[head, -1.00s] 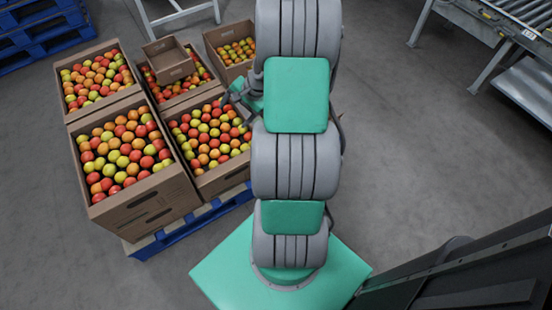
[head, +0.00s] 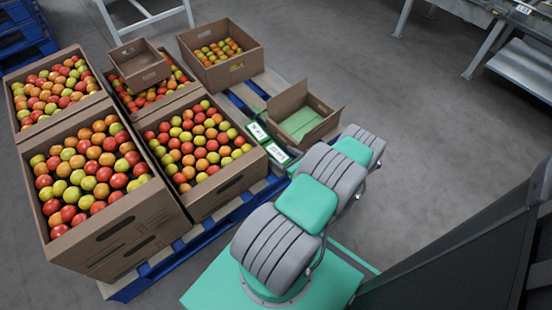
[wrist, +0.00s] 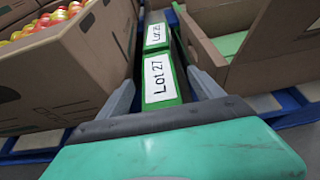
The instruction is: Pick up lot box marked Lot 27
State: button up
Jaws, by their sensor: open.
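The lot box marked Lot 27 (wrist: 161,96) is a narrow green box with a white label on top. In the wrist view it stands between the two fingers of my gripper (wrist: 163,82), which is open. A gap shows beside the box, and I cannot tell whether either finger touches it. A second green lot box (wrist: 155,43) stands just beyond it, its label number hard to read. In the head view the nearer green box (head: 279,153) appears to be Lot 27, with the other (head: 257,132) behind it. My gripper is hidden behind my arm there.
A tomato-filled carton (head: 228,192) stands close on the left of the lot boxes. An open carton with a green bottom (head: 325,124) stands close on the right. All sit on blue pallets (head: 205,240). Steel conveyor frames (head: 490,45) stand at the back right, with clear floor before them.

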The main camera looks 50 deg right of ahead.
aim_at(277, 153)
jog(key=b+x, duration=0.1)
jog(key=x, duration=0.2)
jog(key=shift+w+f, duration=0.15)
jog(key=shift+w, duration=0.25)
grip_shut()
dwell(0.4)
